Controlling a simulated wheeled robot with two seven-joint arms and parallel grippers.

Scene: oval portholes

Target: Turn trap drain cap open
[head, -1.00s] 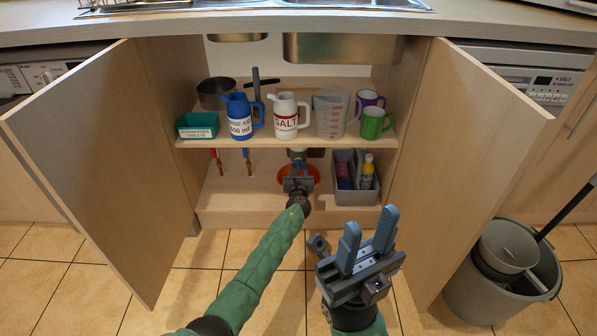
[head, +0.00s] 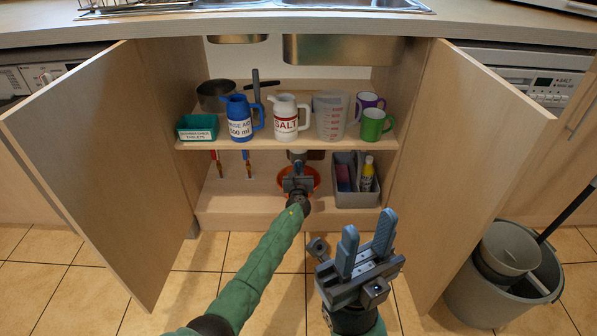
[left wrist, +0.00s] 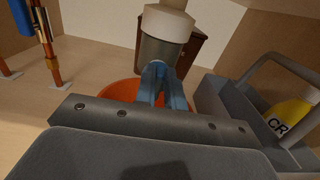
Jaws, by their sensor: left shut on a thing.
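The trap (left wrist: 172,22) hangs under the sink, with a cream collar above a grey cylinder; it shows small in the head view (head: 297,155). My left gripper (left wrist: 160,72) reaches under the shelf. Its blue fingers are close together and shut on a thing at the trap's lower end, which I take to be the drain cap. The fingers mostly hide the cap itself, so how far it is turned cannot be told. My left gripper shows from behind in the head view (head: 298,168). My right gripper (head: 367,232) is open and empty in front of the cabinet, fingers upward.
An orange bowl (left wrist: 120,90) sits below the trap. A grey caddy (head: 358,198) with bottles stands to its right, pipes (head: 248,165) to its left. The shelf (head: 240,142) with jugs and mugs is above. Open doors (head: 95,150) (head: 485,150) flank both sides.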

